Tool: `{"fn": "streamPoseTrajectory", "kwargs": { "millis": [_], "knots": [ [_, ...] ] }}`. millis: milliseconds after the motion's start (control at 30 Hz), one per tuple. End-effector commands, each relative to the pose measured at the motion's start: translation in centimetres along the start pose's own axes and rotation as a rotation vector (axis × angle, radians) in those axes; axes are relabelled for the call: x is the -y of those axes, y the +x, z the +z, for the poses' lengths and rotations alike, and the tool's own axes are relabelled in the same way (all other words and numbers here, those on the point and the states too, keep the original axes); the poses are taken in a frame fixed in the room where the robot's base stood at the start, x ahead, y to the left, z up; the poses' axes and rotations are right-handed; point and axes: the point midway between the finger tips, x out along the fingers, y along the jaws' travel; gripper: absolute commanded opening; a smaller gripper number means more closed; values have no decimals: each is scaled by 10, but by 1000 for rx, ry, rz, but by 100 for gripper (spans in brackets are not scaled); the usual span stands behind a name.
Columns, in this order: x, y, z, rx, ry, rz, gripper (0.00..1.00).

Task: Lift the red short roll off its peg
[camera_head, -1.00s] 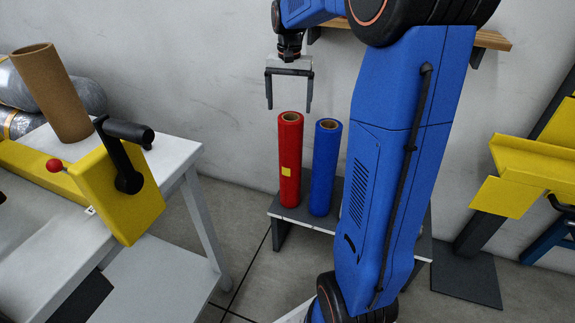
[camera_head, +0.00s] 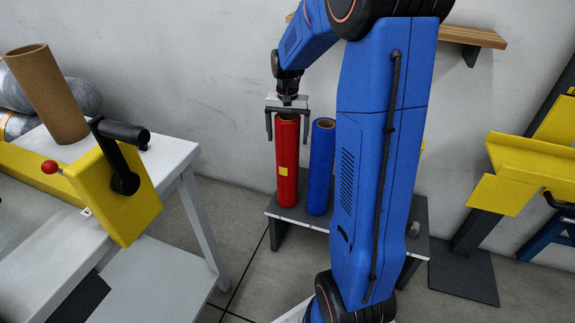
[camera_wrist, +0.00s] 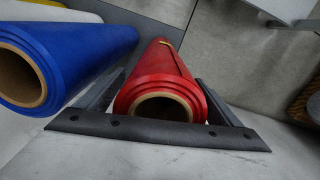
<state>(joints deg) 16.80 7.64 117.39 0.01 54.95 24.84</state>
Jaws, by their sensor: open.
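The red roll (camera_head: 287,165) stands upright on a low bench, with a small yellow label on its side. Its open cardboard core shows in the wrist view, where the red roll (camera_wrist: 165,88) lies between the two fingers. My gripper (camera_head: 287,138) is open, with its fingers pointing down on either side of the roll's top end. In the wrist view my gripper (camera_wrist: 160,110) has a finger on each side of the roll; I cannot tell whether they touch it. The peg under the roll is hidden.
A blue roll (camera_head: 320,165) stands close to the right of the red one; it also shows in the wrist view (camera_wrist: 85,50). The low bench (camera_head: 283,213) carries both. A white table (camera_head: 165,165) with a yellow machine (camera_head: 125,195) and cardboard tube (camera_head: 48,95) stands left. A wall is behind.

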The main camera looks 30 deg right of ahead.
Motion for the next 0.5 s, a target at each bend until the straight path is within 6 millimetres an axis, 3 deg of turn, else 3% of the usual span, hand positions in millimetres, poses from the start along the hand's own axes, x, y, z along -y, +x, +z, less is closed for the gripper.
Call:
{"fn": "streamPoseTrajectory", "kwargs": {
  "millis": [133, 367, 500],
  "knots": [
    [0, 10, 0, 0, 0, 0, 87],
    [0, 11, 0, -1, 0, 0, 87],
    [0, 11, 0, -1, 0, 0, 56]
  ]
}}
